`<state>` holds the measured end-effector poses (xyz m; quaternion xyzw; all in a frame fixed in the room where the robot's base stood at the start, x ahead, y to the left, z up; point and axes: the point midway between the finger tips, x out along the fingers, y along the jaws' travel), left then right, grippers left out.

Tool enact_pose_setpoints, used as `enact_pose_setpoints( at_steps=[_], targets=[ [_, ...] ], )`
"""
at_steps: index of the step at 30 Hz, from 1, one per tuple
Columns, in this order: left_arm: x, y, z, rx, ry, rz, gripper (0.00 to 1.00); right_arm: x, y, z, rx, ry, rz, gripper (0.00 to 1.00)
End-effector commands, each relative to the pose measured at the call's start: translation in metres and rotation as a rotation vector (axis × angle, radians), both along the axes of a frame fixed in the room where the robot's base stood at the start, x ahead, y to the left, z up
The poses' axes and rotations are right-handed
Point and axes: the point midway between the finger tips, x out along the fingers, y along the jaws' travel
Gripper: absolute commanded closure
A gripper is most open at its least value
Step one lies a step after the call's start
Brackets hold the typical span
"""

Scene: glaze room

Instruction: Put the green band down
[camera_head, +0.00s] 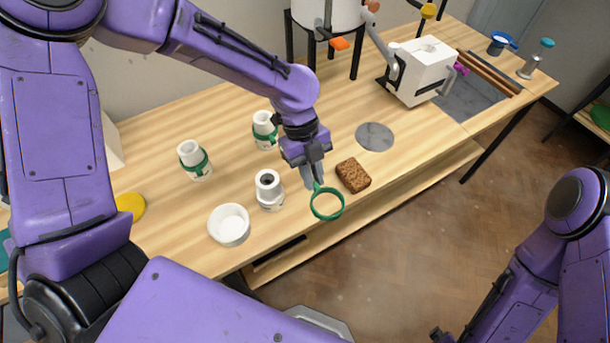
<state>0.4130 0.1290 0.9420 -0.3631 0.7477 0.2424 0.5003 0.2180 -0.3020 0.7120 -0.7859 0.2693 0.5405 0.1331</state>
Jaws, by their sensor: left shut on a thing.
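The green band (342,206) is a thin ring with a short tab. My left gripper (316,183) is shut on its tab and holds the ring near the front edge of the wooden table (345,100). The ring hangs just in front of a brown sponge-like block (353,175). Whether the ring touches the table cannot be told. Two white bottles with green bands around them, one at the left (194,160) and one behind (264,130), stand on the table. My right arm is at the lower right; its gripper is not clearly visible.
A white bottle without a band (269,190) and a white bowl (229,225) stand left of my gripper. A grey disc (375,136) lies behind the block. A white machine (422,70) stands further right. Bare tabletop lies between the disc and the machine.

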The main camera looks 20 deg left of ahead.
Motion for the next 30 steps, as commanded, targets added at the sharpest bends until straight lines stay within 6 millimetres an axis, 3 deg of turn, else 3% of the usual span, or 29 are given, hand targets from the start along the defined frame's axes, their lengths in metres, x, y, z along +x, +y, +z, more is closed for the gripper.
enact_pose_setpoints(
  at_steps=[3, 6, 10, 20, 30],
  targets=[
    [0.027, 0.023, -0.012, 0.001, 0.003, 0.006, 1.0, 0.0, 0.0, 0.014, 0.0, 0.0, 0.0, 0.0],
    [0.041, 0.034, -0.039, 0.002, 0.006, 0.005, 1.0, 0.0, 0.0, 0.018, 0.0, 0.0, 0.0, 0.0],
    [0.055, 0.045, -0.06, 0.001, 0.003, 0.004, 1.0, 0.0, 0.0, 0.022, 0.0, 0.0, 0.0, 0.0],
    [0.063, 0.051, -0.101, 0.002, 0.004, 0.004, 1.0, 0.0, 0.0, 0.041, 0.0, 0.0, 0.0, 0.0],
    [0.063, 0.051, -0.109, 0.0, 0.0, 0.004, 1.0, 0.0, 0.0, 0.034, 0.0, 0.0, 0.0, 0.0]
  ],
)
